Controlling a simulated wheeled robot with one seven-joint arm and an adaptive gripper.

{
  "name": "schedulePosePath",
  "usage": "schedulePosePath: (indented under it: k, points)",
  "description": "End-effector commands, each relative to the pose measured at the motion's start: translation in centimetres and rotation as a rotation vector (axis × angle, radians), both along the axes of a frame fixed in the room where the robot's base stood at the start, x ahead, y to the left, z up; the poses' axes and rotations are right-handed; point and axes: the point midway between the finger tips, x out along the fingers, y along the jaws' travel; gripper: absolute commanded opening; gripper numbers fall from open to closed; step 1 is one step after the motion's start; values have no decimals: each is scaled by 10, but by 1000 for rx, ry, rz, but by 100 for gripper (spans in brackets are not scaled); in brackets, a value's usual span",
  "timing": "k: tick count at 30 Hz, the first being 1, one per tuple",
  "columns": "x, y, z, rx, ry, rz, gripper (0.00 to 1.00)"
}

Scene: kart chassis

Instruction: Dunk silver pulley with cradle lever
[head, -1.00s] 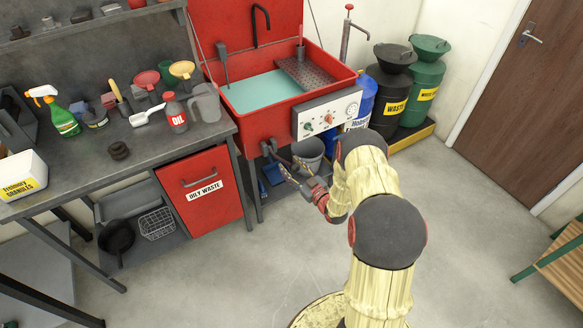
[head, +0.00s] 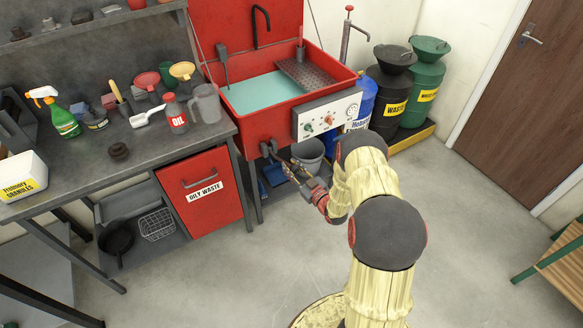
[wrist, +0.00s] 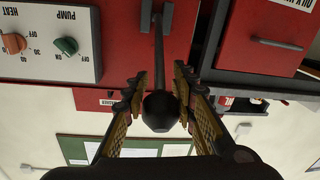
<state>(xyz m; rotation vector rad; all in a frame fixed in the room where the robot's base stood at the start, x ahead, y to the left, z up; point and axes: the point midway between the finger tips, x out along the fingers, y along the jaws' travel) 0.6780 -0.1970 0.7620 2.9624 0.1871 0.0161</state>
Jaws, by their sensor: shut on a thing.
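The cradle lever shows in the wrist view as a dark rod (wrist: 158,55) ending in a round black knob (wrist: 160,110). My gripper (wrist: 160,98) has its fingers on either side of the knob and is shut on it. In the head view my gripper (head: 288,166) is low at the front of the red wash tank (head: 262,128), left of its control panel. A dark perforated rack (head: 306,76) sits at the tank's right side, above the teal liquid (head: 258,92). I cannot make out the silver pulley in either view.
The control panel (head: 328,115) has PUMP and HEAT knobs, close to my gripper in the wrist view. A grey bucket (head: 309,152) stands below the tank. The oily waste bin (head: 204,187) and bench (head: 85,165) are left. Floor in front is clear.

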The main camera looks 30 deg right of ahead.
Motion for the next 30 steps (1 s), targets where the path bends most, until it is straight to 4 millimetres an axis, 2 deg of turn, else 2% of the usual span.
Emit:
schedulePosePath:
  k: [17,30]
  points:
    - [0,1,0,1,1,1,0]
    - [17,2,40,-7,168,5,0]
